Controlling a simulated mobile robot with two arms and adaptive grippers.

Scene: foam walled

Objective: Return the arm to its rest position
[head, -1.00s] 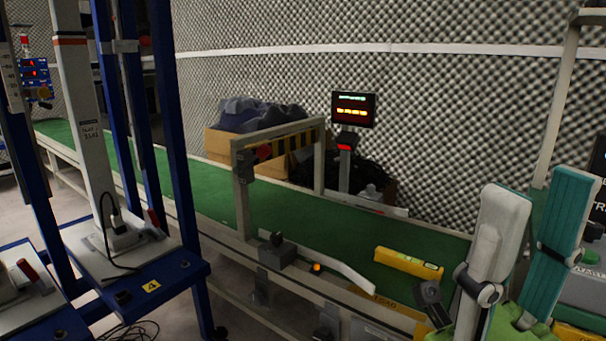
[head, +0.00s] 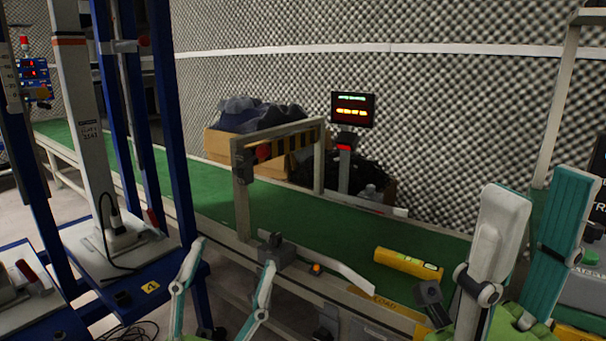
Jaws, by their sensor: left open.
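My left gripper (head: 232,254) shows at the bottom left of centre, its two white-and-teal fingers pointing up and spread well apart. It is open with nothing between the fingers, in front of the conveyor's near side and beside the blue stand. My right gripper (head: 528,190) is large at the right edge, its white finger and teal finger upright and apart, with nothing seen between them. Both arms' links are outside the picture.
A green conveyor belt (head: 285,213) runs across the view, with a yellow item (head: 408,263) on it. A grey gate (head: 243,200) spans the belt. A blue-framed stand (head: 165,275) stands at left. A display (head: 353,108) is behind the belt.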

